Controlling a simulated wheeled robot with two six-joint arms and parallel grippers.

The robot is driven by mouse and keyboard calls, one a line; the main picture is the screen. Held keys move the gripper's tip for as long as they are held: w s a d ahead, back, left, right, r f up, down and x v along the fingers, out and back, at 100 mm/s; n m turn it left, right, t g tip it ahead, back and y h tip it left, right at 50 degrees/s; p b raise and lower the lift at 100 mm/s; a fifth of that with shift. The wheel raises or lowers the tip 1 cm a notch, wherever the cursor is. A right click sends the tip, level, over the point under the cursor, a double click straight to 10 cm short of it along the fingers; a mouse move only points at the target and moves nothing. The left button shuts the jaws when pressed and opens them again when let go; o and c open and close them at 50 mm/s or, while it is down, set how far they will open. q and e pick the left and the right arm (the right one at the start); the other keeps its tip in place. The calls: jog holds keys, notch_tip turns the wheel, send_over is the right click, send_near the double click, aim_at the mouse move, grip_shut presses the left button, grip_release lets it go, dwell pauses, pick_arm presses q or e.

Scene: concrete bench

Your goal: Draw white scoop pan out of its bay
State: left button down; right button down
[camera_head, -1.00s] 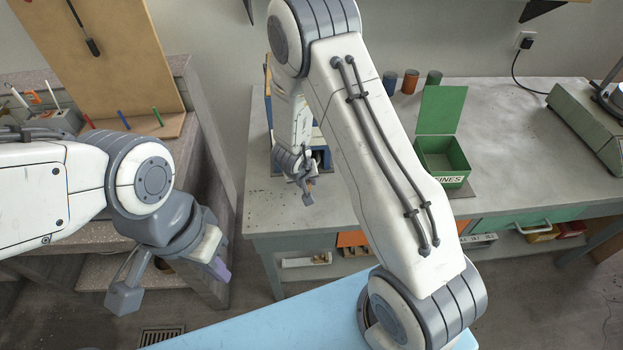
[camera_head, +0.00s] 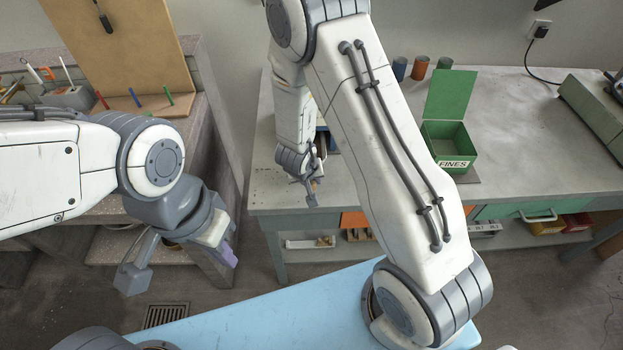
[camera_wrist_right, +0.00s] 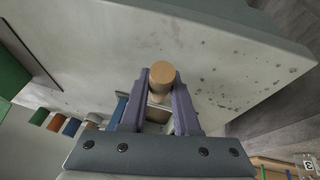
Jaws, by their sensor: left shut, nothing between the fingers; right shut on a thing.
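My right gripper (camera_wrist_right: 160,100) is shut on a tan wooden cylindrical handle (camera_wrist_right: 162,73) in the right wrist view. A pale part (camera_wrist_right: 156,114) shows between the fingers behind the handle; it may be the white scoop pan, but most of it is hidden. In the head view my right gripper (camera_head: 316,184) is over the bench's left front part, small and partly hidden by its own arm. A blue unit (camera_head: 326,142), perhaps the bay, shows partly behind it. My left gripper (camera_head: 224,252) is shut and empty at the left, away from the bench.
The grey bench (camera_head: 520,140) carries an open green box (camera_head: 447,145) marked FINES, several coloured cups (camera_head: 420,68) and a green machine (camera_head: 600,115). A shelf below holds trays. A wooden board (camera_head: 125,50) stands on the left bench.

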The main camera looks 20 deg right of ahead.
jog(key=c, duration=0.6)
grip_release()
jog(key=shift+d, duration=0.1)
jog(key=shift+p+v, duration=2.4)
jog(key=shift+v, duration=2.85)
